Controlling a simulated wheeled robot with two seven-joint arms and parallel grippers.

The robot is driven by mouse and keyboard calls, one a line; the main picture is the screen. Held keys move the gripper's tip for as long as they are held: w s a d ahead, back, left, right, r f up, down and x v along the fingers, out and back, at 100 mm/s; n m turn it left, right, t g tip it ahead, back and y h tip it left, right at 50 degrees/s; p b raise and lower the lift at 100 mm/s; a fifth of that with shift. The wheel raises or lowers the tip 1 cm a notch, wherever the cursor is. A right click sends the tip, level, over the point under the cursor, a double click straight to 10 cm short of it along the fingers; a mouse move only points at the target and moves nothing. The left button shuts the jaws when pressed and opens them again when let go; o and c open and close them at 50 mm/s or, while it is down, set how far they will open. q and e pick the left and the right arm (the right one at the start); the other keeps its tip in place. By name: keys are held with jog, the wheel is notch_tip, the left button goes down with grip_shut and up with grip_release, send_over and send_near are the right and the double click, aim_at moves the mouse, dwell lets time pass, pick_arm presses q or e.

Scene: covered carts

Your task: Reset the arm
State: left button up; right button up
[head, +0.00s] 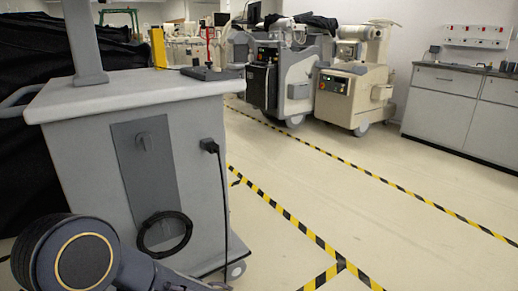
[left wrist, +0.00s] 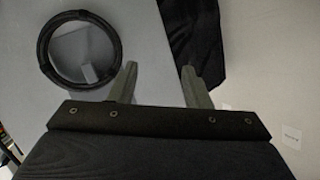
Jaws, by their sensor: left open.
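My left arm (head: 90,258) comes in at the lower left of the head view, low in front of the grey cart. Its gripper cannot be made out clearly there. In the left wrist view my left gripper (left wrist: 160,85) is open, its two fingers apart with nothing held between them. A black ring (left wrist: 80,49) lies beyond and to the left of the fingers, apart from them. The ring (head: 164,234) also shows low on the cart front in the head view. My right gripper is in neither view.
The grey cart (head: 78,148) stands close at left, with a black cable (head: 222,200) hanging down its side. Black covering (head: 30,60) lies behind it. Other machines (head: 350,90) and a cabinet (head: 440,100) stand farther back. The floor at right is clear, with yellow-black tape (head: 290,217).

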pick_arm(q)
jog(key=s+a+r+g+h+p, duration=0.1)
jog(key=s+a+g+h, duration=0.25)
jog(key=s, duration=0.35)
jog(key=s+a+r+g+h, duration=0.1)
jog(key=s+a+g+h, duration=0.2)
jog(key=s, duration=0.4)
jog(key=s+d+r+m+t+h, duration=0.2)
jog(key=s+d+r+m+h, duration=0.15)
jog(key=s+d+h, duration=0.45)
notch_tip(320, 180, up, 40)
jog(key=d+m+t+h+p, duration=0.2)
jog(key=t+p, duration=0.1)
jog(key=p, duration=3.6)
jog(key=shift+w, duration=0.2)
